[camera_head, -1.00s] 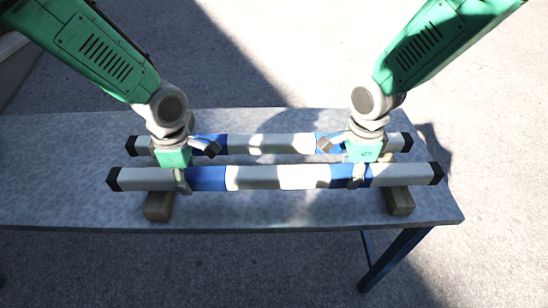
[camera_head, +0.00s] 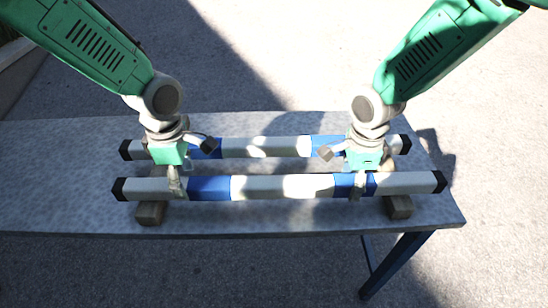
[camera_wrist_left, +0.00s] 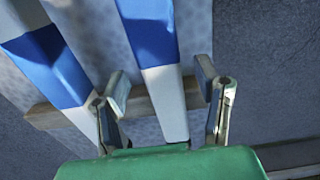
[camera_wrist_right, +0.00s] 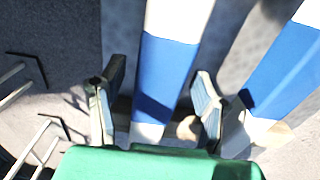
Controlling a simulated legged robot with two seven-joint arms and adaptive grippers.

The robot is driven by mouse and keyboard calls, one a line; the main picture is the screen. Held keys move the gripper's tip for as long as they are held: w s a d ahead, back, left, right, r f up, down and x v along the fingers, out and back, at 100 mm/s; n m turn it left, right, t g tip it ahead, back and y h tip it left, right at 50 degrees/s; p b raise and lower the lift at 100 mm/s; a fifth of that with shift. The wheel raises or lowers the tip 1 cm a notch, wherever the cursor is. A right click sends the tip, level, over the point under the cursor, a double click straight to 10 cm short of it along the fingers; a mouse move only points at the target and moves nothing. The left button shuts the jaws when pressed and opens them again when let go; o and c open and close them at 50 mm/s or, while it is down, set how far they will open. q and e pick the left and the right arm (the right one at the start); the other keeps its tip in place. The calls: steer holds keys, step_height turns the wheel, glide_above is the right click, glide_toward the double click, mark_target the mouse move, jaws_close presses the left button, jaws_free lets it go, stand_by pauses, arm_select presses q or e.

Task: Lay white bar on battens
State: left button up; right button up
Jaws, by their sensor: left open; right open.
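The near white bar (camera_head: 280,187), with blue bands and black end caps, lies across the left wooden batten (camera_head: 150,212) and the right wooden batten (camera_head: 398,207). A similar far bar (camera_head: 265,147) lies parallel behind it. My left gripper (camera_head: 188,166) is open over the near bar's left part, one finger on each side. In the left wrist view the bar (camera_wrist_left: 168,100) passes between the spread fingers, with the batten (camera_wrist_left: 140,105) beneath. My right gripper (camera_head: 345,168) is open around the right part; in the right wrist view the bar (camera_wrist_right: 162,75) runs between its fingers.
The grey table (camera_head: 60,180) has free room at the left. Its right and front edges lie close to the bar's right end and the batten ends. Only a narrow gap separates the two bars.

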arm_select(q)
step_height(320, 180, up, 4)
steer(key=shift+d+r, duration=0.15)
arm_select(e)
steer(key=shift+d, duration=0.3)
arm_select(q)
steer(key=r, duration=0.1)
steer(key=a+r, duration=0.1)
steer(key=r, duration=0.1)
steer(key=shift+a+r, duration=0.25)
steer(key=shift+a, duration=0.1)
arm_select(e)
steer(key=shift+a+r, duration=0.1)
steer(key=shift+a, duration=0.75)
steer(key=shift+a+r, duration=0.1)
steer(key=shift+r, duration=0.2)
steer(key=r, duration=0.2)
steer(key=d+r, duration=0.1)
steer(key=r, duration=0.4)
steer(key=shift+d+r, duration=0.2)
steer(key=shift+r, duration=0.2)
arm_select(q)
steer(key=shift+s+d+r, duration=0.1)
steer(key=shift+d+r, duration=0.25)
steer(key=shift+d, duration=0.1)
arm_select(e)
steer(key=shift+a+r, duration=0.15)
steer(key=shift+r, duration=1.45)
